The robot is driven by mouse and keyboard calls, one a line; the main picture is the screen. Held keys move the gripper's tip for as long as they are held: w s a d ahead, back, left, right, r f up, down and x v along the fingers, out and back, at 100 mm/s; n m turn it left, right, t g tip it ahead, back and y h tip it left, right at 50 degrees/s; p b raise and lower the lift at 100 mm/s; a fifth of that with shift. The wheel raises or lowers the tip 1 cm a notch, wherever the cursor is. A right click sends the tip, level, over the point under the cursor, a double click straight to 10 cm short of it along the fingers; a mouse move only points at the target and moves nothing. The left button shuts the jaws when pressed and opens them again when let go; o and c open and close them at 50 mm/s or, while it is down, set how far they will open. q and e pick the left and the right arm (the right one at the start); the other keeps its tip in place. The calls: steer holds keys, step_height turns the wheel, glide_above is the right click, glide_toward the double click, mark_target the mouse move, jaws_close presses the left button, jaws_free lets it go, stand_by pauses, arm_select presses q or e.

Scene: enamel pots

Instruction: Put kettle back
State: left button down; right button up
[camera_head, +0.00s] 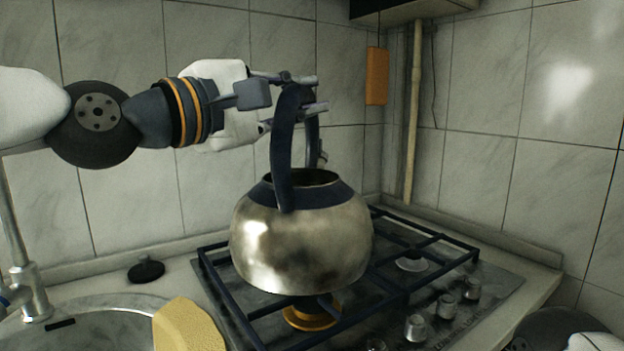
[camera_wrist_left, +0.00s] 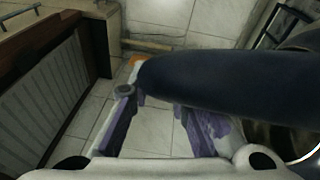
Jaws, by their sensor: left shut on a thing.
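The metal kettle (camera_head: 300,240) is stained, with a dark blue rim and an arched dark blue handle (camera_head: 283,150). It is upright over the front left part of the black stove grate (camera_head: 235,305), above an orange burner (camera_head: 310,317). I cannot tell whether its base touches the grate. My left gripper (camera_head: 302,93) is shut on the top of the handle, coming in from the left. In the left wrist view the handle (camera_wrist_left: 225,85) crosses the fingers (camera_wrist_left: 165,125), and part of the kettle shows at the right edge.
The stove (camera_head: 470,325) has several knobs along its front right. A sink with a tap (camera_head: 30,290) and a yellow sponge-like block (camera_head: 187,325) lie at left. A black plug-like object (camera_head: 146,270) lies behind the sink. Tiled walls and a pipe (camera_head: 413,110) bound the back.

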mark_target(311, 142)
arm_select(q)
steer(key=w+f, duration=0.2)
steer(key=w+d+f+b, duration=0.1)
steer(key=w+f, duration=0.1)
steer(key=w, duration=0.1)
steer(key=w+f, duration=0.2)
steer(key=w, duration=0.1)
steer(key=shift+w+d+f+b, duration=0.2)
steer(key=shift+w+f+b, duration=0.05)
steer(key=shift+f+b, duration=0.15)
steer(key=f, duration=0.3)
steer(key=shift+w+d, duration=0.1)
steer(key=shift+w, duration=0.2)
steer(key=shift+f, duration=0.25)
arm_select(e)
steer(key=s+f+g, duration=0.1)
steer(key=s+f, duration=0.1)
steer(key=shift+s+f, duration=0.25)
steer(key=shift+f, duration=0.05)
arm_select(q)
steer(key=shift+f, duration=0.5)
steer(key=c, duration=1.9)
jaws_free()
steer(key=shift+f, duration=0.2)
steer(key=shift+c, duration=0.2)
steer(key=o, duration=0.4)
arm_select(e)
steer(key=shift+s+f, duration=0.1)
